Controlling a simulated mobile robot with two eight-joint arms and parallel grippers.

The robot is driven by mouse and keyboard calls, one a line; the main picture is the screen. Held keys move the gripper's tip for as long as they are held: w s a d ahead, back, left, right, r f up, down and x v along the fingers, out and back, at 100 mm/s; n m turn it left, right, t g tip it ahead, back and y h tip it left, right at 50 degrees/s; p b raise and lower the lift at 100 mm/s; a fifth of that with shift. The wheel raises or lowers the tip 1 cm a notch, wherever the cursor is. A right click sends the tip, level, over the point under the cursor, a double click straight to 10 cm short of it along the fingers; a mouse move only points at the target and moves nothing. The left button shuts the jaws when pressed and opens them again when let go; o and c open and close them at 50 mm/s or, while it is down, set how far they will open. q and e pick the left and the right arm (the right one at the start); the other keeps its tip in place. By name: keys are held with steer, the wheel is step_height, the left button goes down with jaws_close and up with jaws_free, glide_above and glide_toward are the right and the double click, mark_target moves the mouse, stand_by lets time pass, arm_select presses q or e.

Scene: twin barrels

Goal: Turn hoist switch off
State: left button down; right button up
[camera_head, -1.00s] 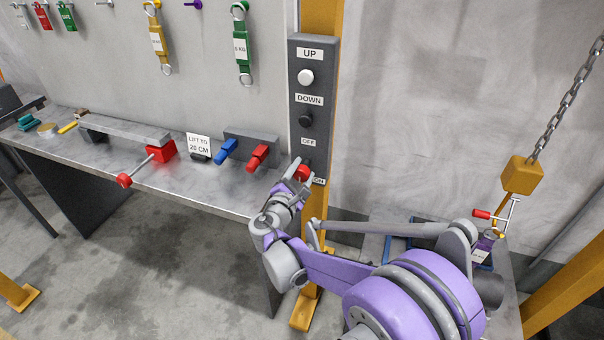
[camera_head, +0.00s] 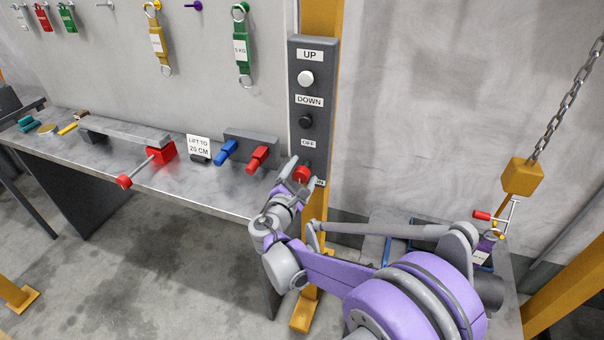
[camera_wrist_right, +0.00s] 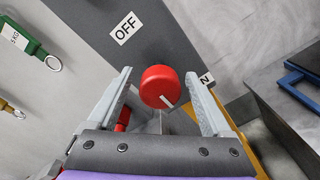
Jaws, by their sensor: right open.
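The hoist switch is a red round knob (camera_head: 302,174) low on the dark control panel (camera_head: 314,75), between the OFF label and the partly hidden ON label. In the right wrist view the red knob (camera_wrist_right: 160,86) has a white mark pointing to the lower right, toward the ON label. My right gripper (camera_head: 298,172) is open, with one finger on each side of the knob. In the right wrist view the open fingers (camera_wrist_right: 159,88) show gaps to the knob. My left gripper is not in view.
The panel also has a white UP button (camera_head: 305,77) and a black DOWN button (camera_head: 305,121). A grey bench (camera_head: 90,165) with red and blue handles stands to the left. A chain with a yellow block (camera_head: 522,176) hangs at the right.

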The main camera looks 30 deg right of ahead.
steer(key=shift+a, duration=0.1)
steer(key=v, duration=1)
steer(key=shift+s+a+b, duration=0.2)
steer(key=shift+s+b, duration=0.1)
steer(key=shift+b, duration=0.05)
steer(key=s+d+f+m+g+y+p, duration=0.1)
steer(key=s+f+m+g+y, duration=0.1)
steer(key=s+f+m+y, duration=0.3)
steer(key=s+d+f+m+g+p, duration=0.1)
steer(key=s+m+g, duration=0.2)
steer(key=s, duration=0.4)
steer(key=s+a+f+m+y+p, duration=0.2)
steer(key=s+a+m+y, duration=0.6)
steer(key=s+a+m, duration=0.1)
steer(key=shift+s+f+g, duration=0.35)
steer(key=shift+s+g, duration=0.05)
steer(key=shift+s, duration=0.15)
